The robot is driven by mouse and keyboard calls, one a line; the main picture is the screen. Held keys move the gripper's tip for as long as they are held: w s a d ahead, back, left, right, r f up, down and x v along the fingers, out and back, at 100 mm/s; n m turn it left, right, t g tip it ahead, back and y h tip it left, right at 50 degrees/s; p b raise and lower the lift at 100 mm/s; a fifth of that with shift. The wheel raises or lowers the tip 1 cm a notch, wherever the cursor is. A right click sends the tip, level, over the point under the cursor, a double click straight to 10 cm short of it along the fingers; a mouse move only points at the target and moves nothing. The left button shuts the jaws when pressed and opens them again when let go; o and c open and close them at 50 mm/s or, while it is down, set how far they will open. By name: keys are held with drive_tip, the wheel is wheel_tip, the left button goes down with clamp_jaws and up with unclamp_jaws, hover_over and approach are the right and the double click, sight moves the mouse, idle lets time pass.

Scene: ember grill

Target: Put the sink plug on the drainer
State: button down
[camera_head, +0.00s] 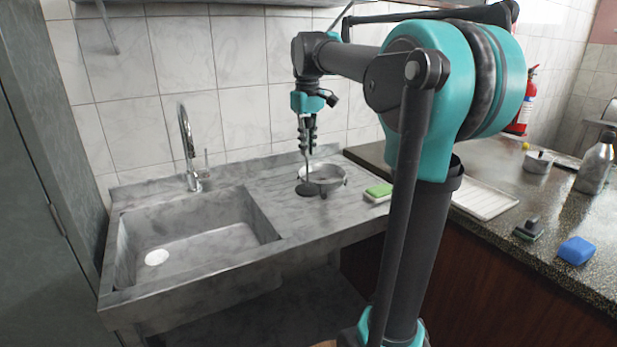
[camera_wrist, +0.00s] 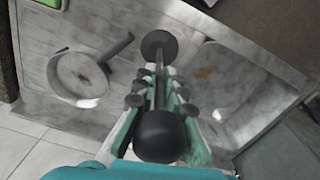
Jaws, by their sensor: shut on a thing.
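The sink plug (camera_head: 308,189) is a dark round disc on a thin upright rod. In the wrist view its disc (camera_wrist: 159,45) is at the far end and a dark rounded knob (camera_wrist: 160,136) is close to the camera. My gripper (camera_head: 307,140) points down and is shut on the rod between disc and knob. The disc is over the grooved drainer (camera_head: 270,193), in front of the pan; I cannot tell whether it touches the surface. The drainer also shows in the wrist view (camera_wrist: 112,22).
A metal pan (camera_head: 322,174) stands on the drainer beside the plug; its handle (camera_wrist: 117,47) points toward the plug in the wrist view. The sink basin (camera_head: 200,245) is to the left. A green sponge (camera_head: 379,190) lies on the right. The tap (camera_head: 187,145) stands behind the basin.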

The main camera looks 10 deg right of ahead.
sight(308, 187)
wheel_tip(308, 187, down, 10)
drive_tip(key=shift+r, duration=0.25)
drive_tip(key=shift+f, duration=0.15)
drive_tip(key=c, duration=1.6)
unclamp_jaws()
wheel_tip(308, 187, up, 12)
drive_tip(key=shift+r, duration=0.2)
